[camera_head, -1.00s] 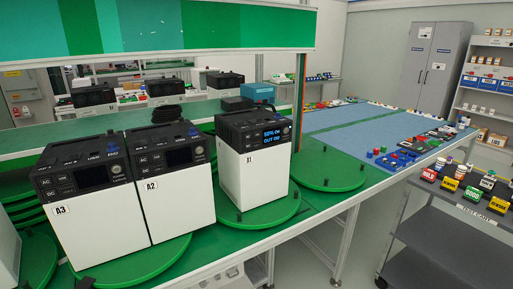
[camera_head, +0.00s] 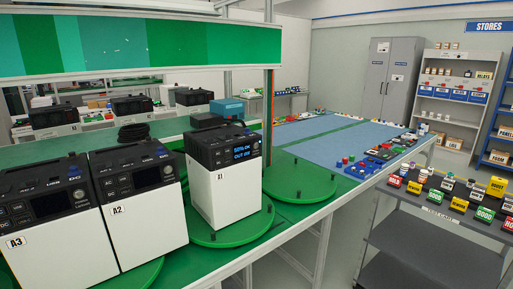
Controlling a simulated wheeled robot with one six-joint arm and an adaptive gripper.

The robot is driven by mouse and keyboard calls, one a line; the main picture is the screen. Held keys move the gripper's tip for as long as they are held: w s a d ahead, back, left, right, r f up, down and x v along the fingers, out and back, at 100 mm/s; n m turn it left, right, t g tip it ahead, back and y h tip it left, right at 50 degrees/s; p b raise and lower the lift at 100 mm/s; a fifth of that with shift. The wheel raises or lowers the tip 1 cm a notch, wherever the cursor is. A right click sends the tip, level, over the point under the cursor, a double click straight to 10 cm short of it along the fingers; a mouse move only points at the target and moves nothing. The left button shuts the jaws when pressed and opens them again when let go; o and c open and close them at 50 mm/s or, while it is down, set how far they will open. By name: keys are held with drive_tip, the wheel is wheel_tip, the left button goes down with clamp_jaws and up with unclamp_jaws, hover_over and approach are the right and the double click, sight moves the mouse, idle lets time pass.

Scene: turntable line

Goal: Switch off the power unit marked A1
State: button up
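Three white power units with black tops stand on green turntables. The unit labelled A3 (camera_head: 55,245) is at the far left, cut by the frame edge. The unit labelled A2 (camera_head: 147,222) stands right beside it. A third unit (camera_head: 224,195) stands apart to the right; its small label looks like X1. Its display (camera_head: 240,150) is lit with blue text that I cannot read surely. The displays of A3 and A2 are dark. I see no label that clearly reads A1. My gripper is not in view.
An empty green turntable (camera_head: 297,182) lies right of the lit unit. A blue box (camera_head: 226,109) and black cable coil (camera_head: 133,133) lie behind. More units stand on a back bench. A grey cart (camera_head: 430,250) with coloured tags is at right; clear floor lies between.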

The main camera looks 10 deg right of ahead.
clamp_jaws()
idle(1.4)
